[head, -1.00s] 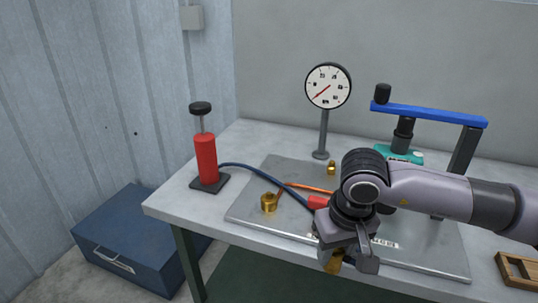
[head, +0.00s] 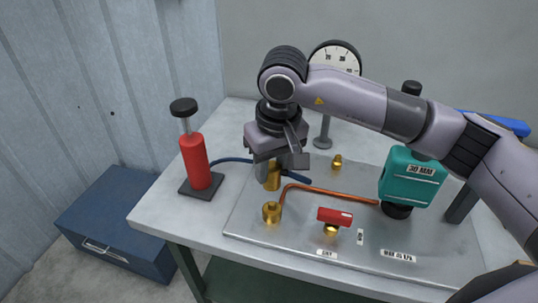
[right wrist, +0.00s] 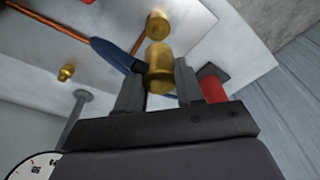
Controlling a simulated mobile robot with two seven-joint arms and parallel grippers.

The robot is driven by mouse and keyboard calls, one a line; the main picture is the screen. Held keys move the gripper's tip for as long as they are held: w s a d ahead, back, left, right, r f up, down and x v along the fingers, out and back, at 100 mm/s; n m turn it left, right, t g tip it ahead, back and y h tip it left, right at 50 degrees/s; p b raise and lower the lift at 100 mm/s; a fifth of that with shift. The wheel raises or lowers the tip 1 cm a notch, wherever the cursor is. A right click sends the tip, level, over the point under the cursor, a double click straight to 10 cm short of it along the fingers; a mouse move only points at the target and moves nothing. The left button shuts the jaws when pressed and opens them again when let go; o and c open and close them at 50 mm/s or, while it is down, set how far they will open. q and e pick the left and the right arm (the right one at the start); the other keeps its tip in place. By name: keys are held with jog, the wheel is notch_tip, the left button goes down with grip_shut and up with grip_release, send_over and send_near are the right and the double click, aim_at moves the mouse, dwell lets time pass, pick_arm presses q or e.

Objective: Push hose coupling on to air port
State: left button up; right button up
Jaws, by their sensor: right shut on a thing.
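My right gripper (head: 275,166) is shut on the brass hose coupling (head: 272,180), with a dark blue hose (head: 298,176) beside it. In the right wrist view the coupling (right wrist: 160,68) sits between the two fingers. A brass fitting (head: 271,212) stands upright at the plate's left front, by the end of a copper pipe. The coupling is held above and behind it in the head view, apparently apart. The fitting (right wrist: 158,25) also shows just beyond the coupling in the wrist view. A smaller brass fitting (head: 337,162) stands further back. No readable label marks the air port. My left gripper is out of view.
A red hand pump (head: 194,160) stands at the left. The copper pipe (head: 330,194), a red-handled valve (head: 334,217) and a teal jack (head: 410,178) are on or over the metal plate (head: 290,240). A gauge (head: 335,55) stands behind my arm.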

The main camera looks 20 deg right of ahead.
jog(key=shift+s, duration=0.1)
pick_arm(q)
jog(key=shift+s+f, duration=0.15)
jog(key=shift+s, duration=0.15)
pick_arm(e)
jog(key=shift+f, duration=0.15)
pick_arm(q)
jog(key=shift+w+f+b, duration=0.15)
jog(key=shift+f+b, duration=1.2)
jog(key=shift+b, duration=0.1)
pick_arm(e)
jog(key=shift+f, duration=2.8)
pick_arm(q)
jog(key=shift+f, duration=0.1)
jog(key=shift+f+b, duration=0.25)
jog(key=shift+b, duration=0.1)
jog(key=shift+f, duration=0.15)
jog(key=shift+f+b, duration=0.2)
jog(key=shift+b, duration=0.1)
